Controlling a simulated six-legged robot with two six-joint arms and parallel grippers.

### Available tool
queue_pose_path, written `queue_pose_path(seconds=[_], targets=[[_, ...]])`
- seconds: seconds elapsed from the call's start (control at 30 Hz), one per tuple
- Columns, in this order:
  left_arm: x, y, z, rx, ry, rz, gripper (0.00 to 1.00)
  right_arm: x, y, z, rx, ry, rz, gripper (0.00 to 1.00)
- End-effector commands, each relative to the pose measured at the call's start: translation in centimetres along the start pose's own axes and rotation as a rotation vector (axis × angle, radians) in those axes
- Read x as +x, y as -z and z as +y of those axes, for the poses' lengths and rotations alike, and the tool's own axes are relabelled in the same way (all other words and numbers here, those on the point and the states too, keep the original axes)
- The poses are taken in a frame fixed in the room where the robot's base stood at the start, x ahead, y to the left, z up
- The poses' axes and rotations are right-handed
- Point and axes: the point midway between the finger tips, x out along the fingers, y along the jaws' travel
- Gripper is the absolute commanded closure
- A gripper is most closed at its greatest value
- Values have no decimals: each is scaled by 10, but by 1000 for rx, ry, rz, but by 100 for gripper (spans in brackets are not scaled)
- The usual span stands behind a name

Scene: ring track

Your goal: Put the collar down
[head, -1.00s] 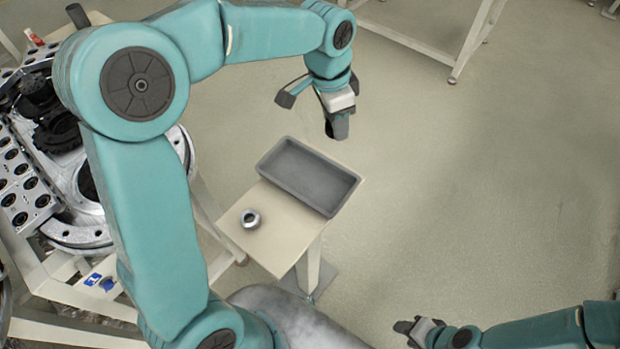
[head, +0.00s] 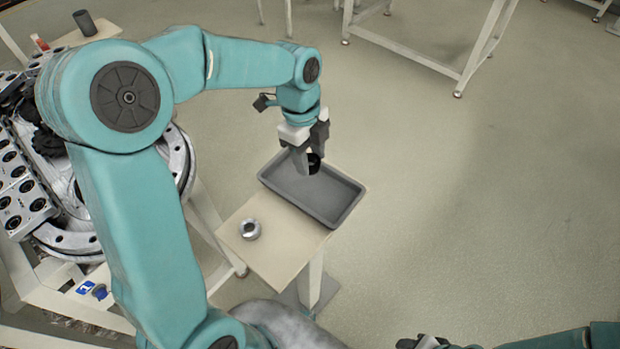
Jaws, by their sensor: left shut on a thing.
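My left gripper (head: 309,157) points down over the grey tray (head: 345,218) and is shut on a small black collar (head: 314,165). The collar shows as a dark round piece between the fingertips, partly hidden by them. It appears to be above the tray floor; I cannot tell whether it touches. The tray is otherwise empty where I can see in. My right gripper (head: 424,343) is at the bottom edge, cut off by the frame, away from the tray.
A silver ring-shaped part (head: 250,229) sits on the small beige stand (head: 275,255), in front of the tray. A machine with a round metal table (head: 75,240) stands at the left. A pale table frame (head: 425,55) is at the back. The floor at right is clear.

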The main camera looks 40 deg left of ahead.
Motion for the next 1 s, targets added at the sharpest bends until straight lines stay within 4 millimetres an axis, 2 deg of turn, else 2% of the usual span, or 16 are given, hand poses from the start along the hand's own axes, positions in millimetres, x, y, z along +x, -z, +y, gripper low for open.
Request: queue_pose_path(seconds=[0.03, 0.1, 0.27, 0.5, 0.97, 1.0], targets=[[13, -2, 0, -1, -4, 0, 96, 0, 0, 0, 0, 0, 0, 57], [26, -4, -1, -1, -2, 0, 96, 1, 0, 0, 0, 0, 0, 57], [40, -6, -1, -1, 1, -1, 96, 1, 0, 0, 0, 0, 0, 57], [76, -12, -1, -2, -1, -1, 96, 2, 0, 1, 0, 0, 0, 57], [87, -14, -1, -1, 2, -1, 96, 6, 0, 2, 0, 0, 0, 57], [85, -13, -1, -1, 2, -1, 41, 4, 0, 2, 0, 0, 0, 57]])
